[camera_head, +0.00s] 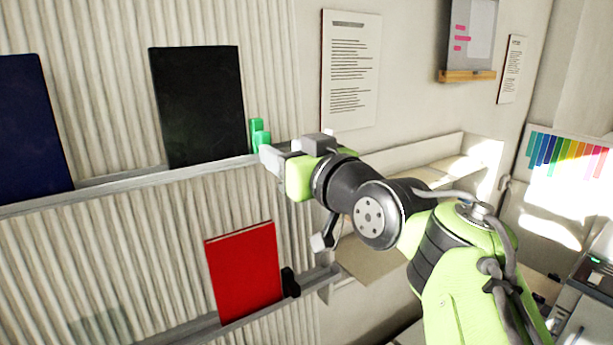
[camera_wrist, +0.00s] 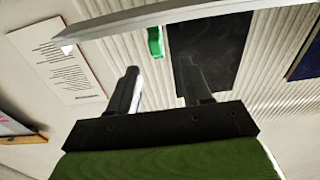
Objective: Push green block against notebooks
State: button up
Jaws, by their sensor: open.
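The green block (camera_head: 257,132) stands on the upper ledge, just right of the black notebook (camera_head: 200,105). It is an upright, stepped shape, and its lower part is partly hidden by my gripper in the head view. The dark blue notebook (camera_head: 30,130) leans at the far left of the same ledge. My gripper (camera_head: 272,156) is open, close to the green block; I cannot tell whether it touches. In the wrist view, the green block (camera_wrist: 155,42) shows beyond the spread fingers (camera_wrist: 160,74), beside the black notebook (camera_wrist: 212,55), with nothing between the fingers.
The upper ledge (camera_head: 120,182) runs along the corrugated wall. A red notebook (camera_head: 244,272) stands on the lower ledge, with a small black block (camera_head: 290,282) at its right. A printed sheet (camera_head: 350,70) hangs on the wall to the right.

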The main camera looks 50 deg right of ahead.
jog(key=b+v, duration=0.1)
jog(key=v, duration=0.6)
jog(key=shift+s, duration=0.35)
jog(key=shift+a, duration=0.15)
jog(key=w+a+f+n+g+y+b, duration=0.1)
jog(key=w+a+f+g+y, duration=0.15)
jog(key=a+f, duration=0.6)
jog(key=w+a+f+n+g+y+b, duration=0.1)
jog(key=w+a+f+g+y, duration=0.25)
jog(key=f, duration=0.75)
jog(key=s+a+f+g, duration=0.3)
jog(key=s+f, duration=0.1)
jog(key=f, duration=0.2)
jog(key=s+a+f+n+g+h, duration=0.1)
jog(key=s+a+f+g, duration=0.1)
jog(key=s+a+f, duration=0.2)
notch_tip(320, 180, down, 3)
jog(key=shift+s+r+g, duration=0.25)
jog(key=shift+s+g, duration=0.15)
jog(key=shift+s, duration=0.3)
